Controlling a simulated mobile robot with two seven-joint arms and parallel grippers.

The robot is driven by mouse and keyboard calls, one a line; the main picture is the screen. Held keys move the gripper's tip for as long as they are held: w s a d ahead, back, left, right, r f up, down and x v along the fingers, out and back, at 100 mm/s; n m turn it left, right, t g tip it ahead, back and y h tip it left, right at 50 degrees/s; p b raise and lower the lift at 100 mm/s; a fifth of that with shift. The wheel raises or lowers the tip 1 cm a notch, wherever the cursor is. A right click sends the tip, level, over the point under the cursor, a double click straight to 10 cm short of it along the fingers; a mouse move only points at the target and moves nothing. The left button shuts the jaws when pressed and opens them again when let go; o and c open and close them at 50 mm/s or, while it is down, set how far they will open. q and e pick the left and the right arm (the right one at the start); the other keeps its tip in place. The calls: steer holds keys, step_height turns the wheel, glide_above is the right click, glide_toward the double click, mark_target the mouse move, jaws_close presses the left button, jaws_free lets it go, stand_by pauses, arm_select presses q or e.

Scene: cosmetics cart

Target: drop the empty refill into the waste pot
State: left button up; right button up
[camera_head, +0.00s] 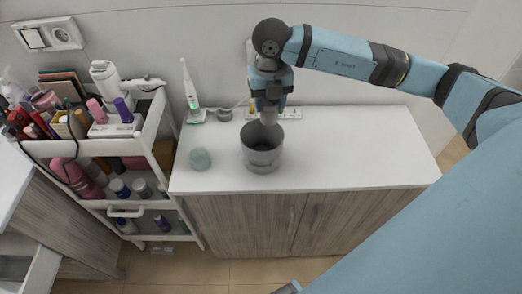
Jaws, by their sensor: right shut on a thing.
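The waste pot (263,159) is a dark grey open pot standing upright on the white countertop. My right gripper (268,106) points down just above the pot's back rim. It is shut on a small grey piece, which looks like the empty refill (269,117). The piece hangs over the pot's opening, and its lower end is hard to tell from the dark inside. The fingers are small and partly hidden by the wrist. My left gripper is not in view.
A loaded cart (150,137) stands left. The counter's right side (365,150) is clear.

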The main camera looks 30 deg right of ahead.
step_height(320, 180, down, 2)
steer(key=shift+f+b, duration=0.2)
steer(key=shift+b, duration=0.15)
steer(key=o, duration=1)
steer(key=shift+c, duration=0.2)
steer(key=shift+r, duration=0.1)
step_height(320, 180, up, 14)
steer(key=b, duration=0.1)
steer(key=shift+b, duration=0.3)
steer(key=shift+f, duration=0.2)
